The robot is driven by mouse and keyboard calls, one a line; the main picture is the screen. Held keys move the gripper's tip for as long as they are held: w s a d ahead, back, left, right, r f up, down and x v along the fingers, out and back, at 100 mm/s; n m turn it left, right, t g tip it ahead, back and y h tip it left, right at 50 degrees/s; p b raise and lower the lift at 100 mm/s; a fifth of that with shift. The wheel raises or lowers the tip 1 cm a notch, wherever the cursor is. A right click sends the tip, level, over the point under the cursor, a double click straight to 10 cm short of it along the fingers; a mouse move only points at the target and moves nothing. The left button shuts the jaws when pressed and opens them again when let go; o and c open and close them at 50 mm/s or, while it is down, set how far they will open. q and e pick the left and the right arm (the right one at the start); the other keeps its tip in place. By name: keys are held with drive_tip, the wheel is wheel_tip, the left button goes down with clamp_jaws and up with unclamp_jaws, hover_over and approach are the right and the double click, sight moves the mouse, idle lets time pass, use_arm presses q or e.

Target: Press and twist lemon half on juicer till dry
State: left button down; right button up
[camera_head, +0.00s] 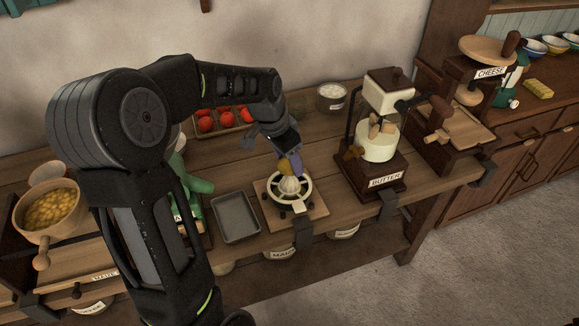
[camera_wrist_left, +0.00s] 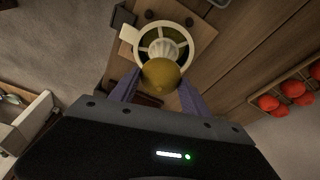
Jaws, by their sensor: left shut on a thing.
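The juicer (camera_head: 276,197) is a pale ring with spokes and a ribbed cone, set on a wooden board on the counter. It also shows in the left wrist view (camera_wrist_left: 150,32). My left gripper (camera_head: 290,162) is shut on the yellow lemon half (camera_head: 283,167), just above and behind the cone. In the left wrist view the lemon half (camera_wrist_left: 161,76) sits between the two purple fingers, its rounded side toward the camera. It overlaps the near part of the cone there; I cannot tell whether they touch. My right gripper is not in view.
A grey tray (camera_head: 236,218) lies left of the juicer. A butter churn (camera_head: 375,150) stands to the right, with a cheese press (camera_head: 465,110) beyond. A tray of red tomatoes (camera_head: 222,121) is behind. A bowl of yellow pieces (camera_head: 50,208) is at far left.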

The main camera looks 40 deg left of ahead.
use_arm(q)
drive_tip(key=shift+r+p, duration=0.55)
drive_tip(key=shift+r, duration=0.65)
